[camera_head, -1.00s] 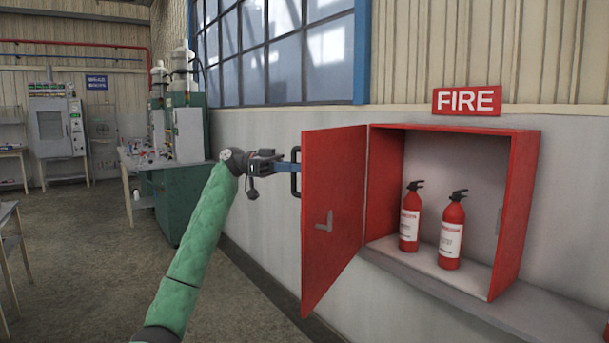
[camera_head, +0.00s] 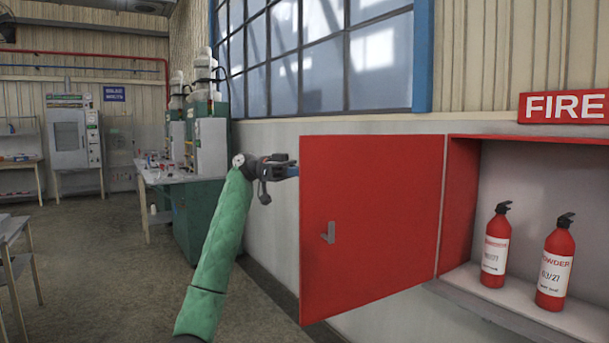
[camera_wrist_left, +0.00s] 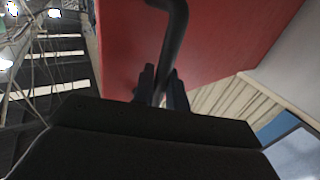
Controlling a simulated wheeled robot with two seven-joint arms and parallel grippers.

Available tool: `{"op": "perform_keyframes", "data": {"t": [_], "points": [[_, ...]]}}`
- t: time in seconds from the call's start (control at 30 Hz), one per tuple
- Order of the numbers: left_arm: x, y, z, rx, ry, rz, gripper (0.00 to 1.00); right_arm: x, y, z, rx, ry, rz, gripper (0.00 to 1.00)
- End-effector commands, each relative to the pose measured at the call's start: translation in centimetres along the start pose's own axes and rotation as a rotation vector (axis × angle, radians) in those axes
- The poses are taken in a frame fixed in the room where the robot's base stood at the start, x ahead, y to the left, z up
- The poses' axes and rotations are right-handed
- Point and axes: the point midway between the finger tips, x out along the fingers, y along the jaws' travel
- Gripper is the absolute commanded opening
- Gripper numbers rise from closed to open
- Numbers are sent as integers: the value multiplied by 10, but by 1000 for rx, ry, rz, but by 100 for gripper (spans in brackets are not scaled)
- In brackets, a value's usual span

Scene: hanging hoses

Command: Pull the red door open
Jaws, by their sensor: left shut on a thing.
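The red door (camera_head: 372,220) of the fire cabinet stands wide open, hinged at its right edge and swung out to the left. A small grey latch (camera_head: 328,233) shows on its face. My left gripper (camera_head: 292,170) is at the door's left edge in the head view. In the left wrist view, its fingers (camera_wrist_left: 160,88) are shut on the dark door handle (camera_wrist_left: 174,45), in front of the red door panel (camera_wrist_left: 120,45). The handle is hidden in the head view. My right gripper is not in view.
The open red cabinet (camera_head: 460,205) holds two fire extinguishers (camera_head: 495,246) (camera_head: 556,268) on its floor, under a FIRE sign (camera_head: 566,107). A ledge (camera_head: 500,312) runs below. Green machinery (camera_head: 200,190) stands at the back; the floor (camera_head: 110,265) at left is mostly clear.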

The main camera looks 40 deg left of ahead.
Motion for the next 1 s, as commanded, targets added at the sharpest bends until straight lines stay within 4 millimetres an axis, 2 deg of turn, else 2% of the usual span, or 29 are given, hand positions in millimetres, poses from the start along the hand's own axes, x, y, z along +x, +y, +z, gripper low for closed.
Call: {"op": "perform_keyframes", "data": {"t": [0.2,0.47,0.5,0.57,0.87,1.0], "points": [[1,-2,2,-4,-2,0,0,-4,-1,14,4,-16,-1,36],[2,-2,2,-4,-3,1,0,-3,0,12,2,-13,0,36],[2,-2,2,-4,-2,1,20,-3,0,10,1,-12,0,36],[2,-2,2,-3,-2,1,32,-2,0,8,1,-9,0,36],[0,-1,1,-2,-1,0,32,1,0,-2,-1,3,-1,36],[-10,-2,1,-2,-1,0,32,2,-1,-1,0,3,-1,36]]}}
